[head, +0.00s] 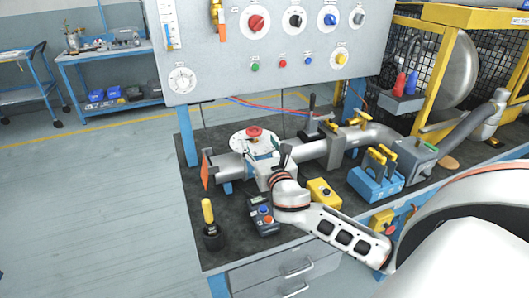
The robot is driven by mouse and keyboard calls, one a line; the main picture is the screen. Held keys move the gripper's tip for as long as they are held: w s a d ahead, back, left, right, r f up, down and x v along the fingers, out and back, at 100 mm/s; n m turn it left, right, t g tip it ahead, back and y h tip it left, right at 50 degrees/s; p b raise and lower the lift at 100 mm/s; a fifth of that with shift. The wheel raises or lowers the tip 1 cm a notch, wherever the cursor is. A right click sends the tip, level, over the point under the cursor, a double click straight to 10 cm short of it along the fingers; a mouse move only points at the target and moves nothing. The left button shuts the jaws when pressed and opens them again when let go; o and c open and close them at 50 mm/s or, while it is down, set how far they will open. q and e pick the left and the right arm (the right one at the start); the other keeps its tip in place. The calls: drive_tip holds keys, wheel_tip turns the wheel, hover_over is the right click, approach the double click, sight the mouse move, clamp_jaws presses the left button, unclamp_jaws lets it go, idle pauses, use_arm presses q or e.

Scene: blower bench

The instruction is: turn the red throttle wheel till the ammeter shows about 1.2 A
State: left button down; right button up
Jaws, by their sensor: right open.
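The red throttle wheel (254,131) sits on top of a round white plate above the grey pipe on the bench. My right arm reaches in from the right, and my right gripper (268,158) is just in front of and below the wheel, close to the pipe. Its fingers are small and partly hidden here; it is open, and I see nothing held in it. I cannot tell whether it touches the plate or pipe. A round white dial (183,79) is on the panel's lower left; I cannot read it or tell whether it is the ammeter. My left gripper is out of view.
The grey panel (215,80) with knobs and lamps stands behind the wheel. A black-and-yellow tool (209,222), a handheld box with coloured buttons (262,217), a yellow box (323,192) and a blue holder with yellow handles (376,182) crowd the bench (225,255).

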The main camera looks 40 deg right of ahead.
drive_tip(key=v, duration=0.5)
idle(0.5)
